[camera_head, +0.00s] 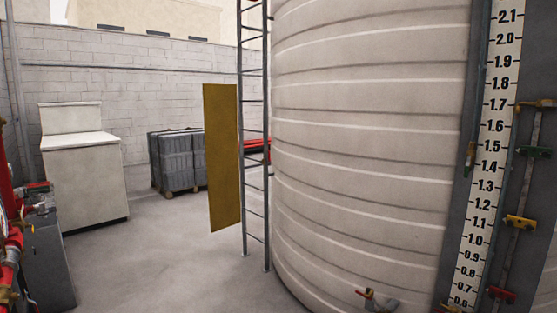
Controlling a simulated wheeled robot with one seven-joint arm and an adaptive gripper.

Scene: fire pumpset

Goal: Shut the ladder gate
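The ladder gate (221,155) is a tall, flat, yellow-brown panel. It hangs upright at the left side of the grey ladder (254,180), which stands against the big tank. The panel sticks out to the left of the ladder, so the rungs facing me are uncovered. Its lower edge is above the floor. How the panel is hinged is too small to tell. My gripper and arm do not show in this view.
The large ribbed beige tank (365,150) fills the right, with a numbered level gauge (492,150) and a low valve (378,299). Grey stacked goods (177,160) on a pallet and a white cabinet (85,180) stand left. Floor before the ladder is clear.

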